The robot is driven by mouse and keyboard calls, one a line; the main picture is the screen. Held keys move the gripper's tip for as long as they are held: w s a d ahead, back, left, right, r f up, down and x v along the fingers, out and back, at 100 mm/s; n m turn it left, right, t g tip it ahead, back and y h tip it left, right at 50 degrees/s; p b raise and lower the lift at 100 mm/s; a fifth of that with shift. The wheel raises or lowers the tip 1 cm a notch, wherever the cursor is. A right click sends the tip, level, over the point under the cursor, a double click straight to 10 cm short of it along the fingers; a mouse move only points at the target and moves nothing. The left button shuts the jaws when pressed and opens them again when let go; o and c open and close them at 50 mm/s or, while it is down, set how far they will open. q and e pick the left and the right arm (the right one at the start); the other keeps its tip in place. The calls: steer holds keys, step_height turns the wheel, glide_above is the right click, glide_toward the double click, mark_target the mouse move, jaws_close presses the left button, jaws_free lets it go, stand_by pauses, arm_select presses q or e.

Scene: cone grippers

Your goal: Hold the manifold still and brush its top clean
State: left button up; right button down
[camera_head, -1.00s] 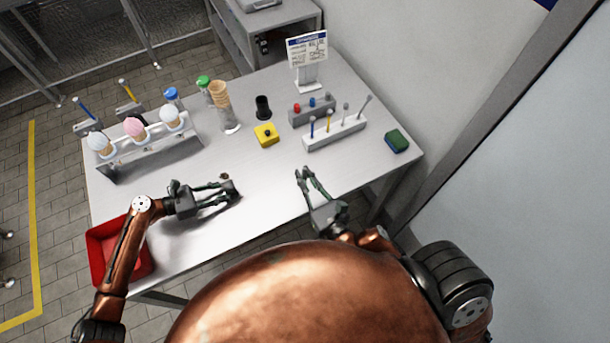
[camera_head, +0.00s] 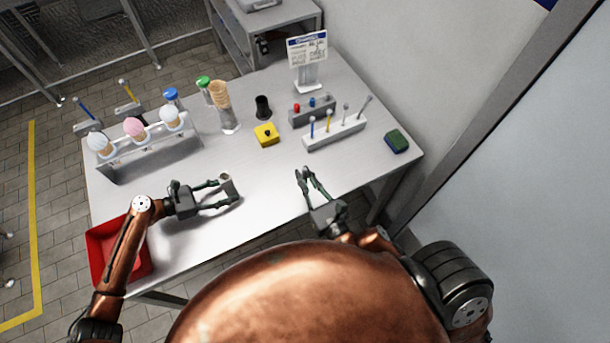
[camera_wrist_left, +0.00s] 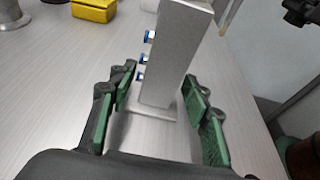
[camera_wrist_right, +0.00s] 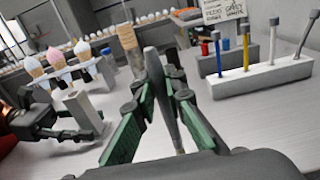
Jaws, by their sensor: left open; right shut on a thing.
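The manifold (camera_wrist_left: 175,60) is a grey upright block with several blue fittings on one side, standing on the table. It also shows in the head view (camera_head: 229,186) and in the right wrist view (camera_wrist_right: 82,112). My left gripper (camera_head: 232,190) is open, its fingers spread on either side of the manifold with gaps showing in the left wrist view (camera_wrist_left: 163,88). My right gripper (camera_head: 304,174) is shut on a grey tapered tool (camera_wrist_right: 161,95), seemingly the brush, held upright to the right of the manifold. The tool's lower end is partly hidden by the fingers.
A red bin (camera_head: 101,247) is at the table's left corner. A cone rack (camera_head: 155,155) stands at the left back. A yellow block (camera_head: 265,135), a white tool rack (camera_head: 335,134), a sign (camera_head: 307,52) and a green-blue sponge (camera_head: 397,141) are further back. The table (camera_head: 270,187) between the grippers is clear.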

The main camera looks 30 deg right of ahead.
arm_select(q)
steer(key=shift+r, duration=0.1)
stand_by(0.6)
steer(key=shift+v, duration=0.9)
steer(key=shift+d, duration=0.3)
steer(key=shift+d+f, duration=0.3)
steer(key=shift+d, duration=0.25)
steer(key=shift+c, duration=0.2)
steer(key=c, duration=1.1)
steer(key=shift+o, duration=0.2)
stand_by(0.4)
